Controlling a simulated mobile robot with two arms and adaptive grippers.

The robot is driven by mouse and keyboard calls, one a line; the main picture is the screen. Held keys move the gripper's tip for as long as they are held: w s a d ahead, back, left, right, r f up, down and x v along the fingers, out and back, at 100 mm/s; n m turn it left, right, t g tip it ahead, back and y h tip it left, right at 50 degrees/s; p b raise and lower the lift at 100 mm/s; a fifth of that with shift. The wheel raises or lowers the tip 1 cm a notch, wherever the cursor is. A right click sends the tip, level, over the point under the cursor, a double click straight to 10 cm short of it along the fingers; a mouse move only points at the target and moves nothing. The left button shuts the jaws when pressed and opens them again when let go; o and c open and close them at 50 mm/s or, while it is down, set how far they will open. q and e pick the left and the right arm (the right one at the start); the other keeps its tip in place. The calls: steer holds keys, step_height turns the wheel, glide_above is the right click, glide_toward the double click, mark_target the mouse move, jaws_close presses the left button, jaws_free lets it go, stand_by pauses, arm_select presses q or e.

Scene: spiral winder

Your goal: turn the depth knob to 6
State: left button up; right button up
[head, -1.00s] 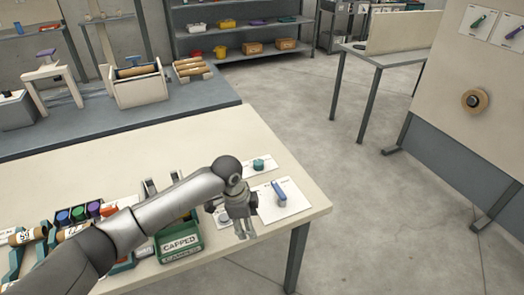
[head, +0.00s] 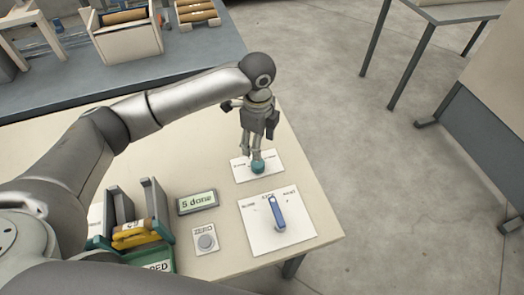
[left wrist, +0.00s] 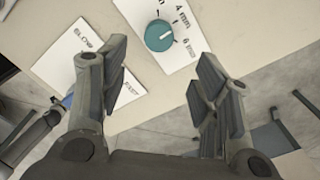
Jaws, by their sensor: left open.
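The depth knob (head: 257,167) is a small round teal knob on a white card (head: 238,178) near the table's right edge. It shows close up in the left wrist view (left wrist: 157,36), with a white mark directed to the right and printed labels "4 mm" and "6 mm" beside it. The mark seems to lie between those labels; its exact setting is hard to tell. My left gripper (head: 252,152) hangs fingers down just over the knob. In the left wrist view its fingers (left wrist: 163,62) are open and apart, with nothing between them. My right gripper is not in view.
A blue lever (head: 278,213) on a white card stands in front of the knob. A display (head: 197,202) reading "5 done" and a grey ZERO button (head: 206,241) lie to the left. A rack with yellow rolls (head: 133,236) is farther left.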

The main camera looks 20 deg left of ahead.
arm_select(q)
glide_above(258, 163)
steer(key=f, duration=0.4)
steer(key=shift+s+f+p, duration=0.2)
steer(key=shift+f+p, duration=0.1)
steer(key=shift+p, duration=0.1)
steer(key=f, duration=0.4)
steer(key=shift+w+f, duration=0.25)
steer(key=shift+f, duration=0.35)
steer(key=shift+c, duration=2)
steer(key=c, duration=0.6)
steer(key=shift+p, duration=0.3)
steer(key=shift+c, duration=0.2)
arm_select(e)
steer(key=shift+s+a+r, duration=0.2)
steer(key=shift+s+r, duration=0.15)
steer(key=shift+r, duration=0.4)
